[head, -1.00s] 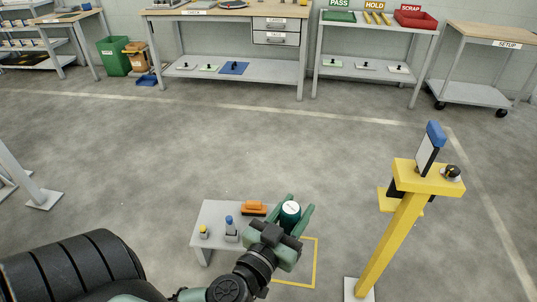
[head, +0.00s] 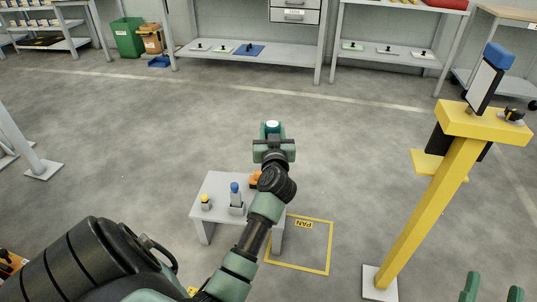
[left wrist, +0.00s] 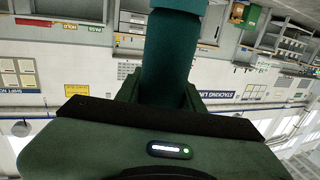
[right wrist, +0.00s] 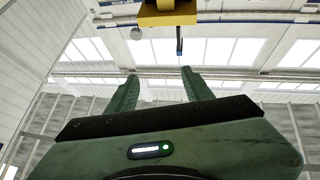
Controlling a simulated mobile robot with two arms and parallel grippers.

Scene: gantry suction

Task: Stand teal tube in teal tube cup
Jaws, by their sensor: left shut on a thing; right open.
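The teal tube (head: 272,125) is held in my left gripper (head: 272,134), its pale end facing up in the head view. In the left wrist view the teal tube (left wrist: 168,52) stands large between the fingers of the left gripper, which is shut on it. The gripper is beyond the far edge of the small grey table, clear of its top. My right gripper (head: 492,288) is open and empty at the bottom right of the head view; its spread fingers show in the right wrist view (right wrist: 160,92). I cannot make out a teal tube cup in any view.
The small grey table (head: 212,188) holds a blue-topped bottle (head: 235,190), a small yellow-topped item (head: 206,202) and a partly hidden orange object (head: 255,180). A yellow square marked PAN (head: 329,250) is on the floor. A yellow post (head: 425,220) stands right. Floor ahead is clear.

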